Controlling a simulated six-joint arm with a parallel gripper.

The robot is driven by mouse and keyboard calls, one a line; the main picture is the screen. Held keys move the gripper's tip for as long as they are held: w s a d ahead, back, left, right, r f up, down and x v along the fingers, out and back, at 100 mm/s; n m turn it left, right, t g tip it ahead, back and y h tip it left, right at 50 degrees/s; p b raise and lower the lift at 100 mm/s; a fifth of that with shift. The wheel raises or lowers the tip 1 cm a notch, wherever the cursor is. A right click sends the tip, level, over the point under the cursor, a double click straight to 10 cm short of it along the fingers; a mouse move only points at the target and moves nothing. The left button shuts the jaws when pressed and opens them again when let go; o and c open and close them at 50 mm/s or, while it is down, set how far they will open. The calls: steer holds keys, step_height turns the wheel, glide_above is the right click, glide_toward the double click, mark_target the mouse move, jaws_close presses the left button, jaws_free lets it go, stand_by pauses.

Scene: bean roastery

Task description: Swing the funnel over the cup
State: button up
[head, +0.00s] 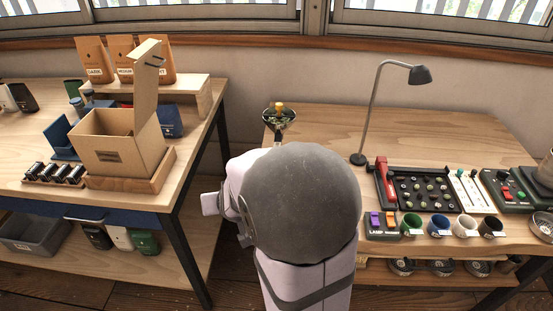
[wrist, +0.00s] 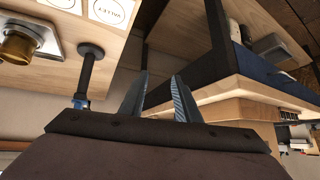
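Small cups stand in a row at that table's front: a green one (head: 411,224), a blue-marked one (head: 438,225), a white one (head: 465,226) and a dark one (head: 491,226). I cannot tell which cup the task names. My gripper (wrist: 161,76) shows in the wrist view, with its two fingers apart and nothing between them.
A lamp (head: 420,75), a bean-sorting panel (head: 428,190) and a switch box (head: 505,190) occupy the right table. An open cardboard box (head: 118,150) stands on the left table. In the wrist view, a black post (wrist: 87,75) and a brass fitting (wrist: 17,45) are left of my fingers.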

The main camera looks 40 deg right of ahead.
steer(key=w+d+f+m+t+h+b, duration=0.1)
steer(key=w+d+m+t+h+b, duration=0.2)
steer(key=d, duration=0.7)
steer(key=t+h+b, duration=0.1)
steer(key=h+b, duration=0.6)
glide_toward(276, 144)
steer(key=shift+m, duration=0.4)
steer(key=shift+w+d+r, duration=0.35)
steer(key=shift+w+d, duration=0.4)
steer(key=shift+d, duration=0.15)
steer(key=shift+w+d+r, duration=0.35)
steer(key=shift+w+d, duration=0.4)
steer(key=shift+d, duration=0.1)
steer(key=shift+w+d+r, duration=0.35)
steer(key=shift+w+d, duration=0.4)
steer(key=shift+d, duration=0.15)
steer(key=shift+c, duration=0.3)
jaws_close()
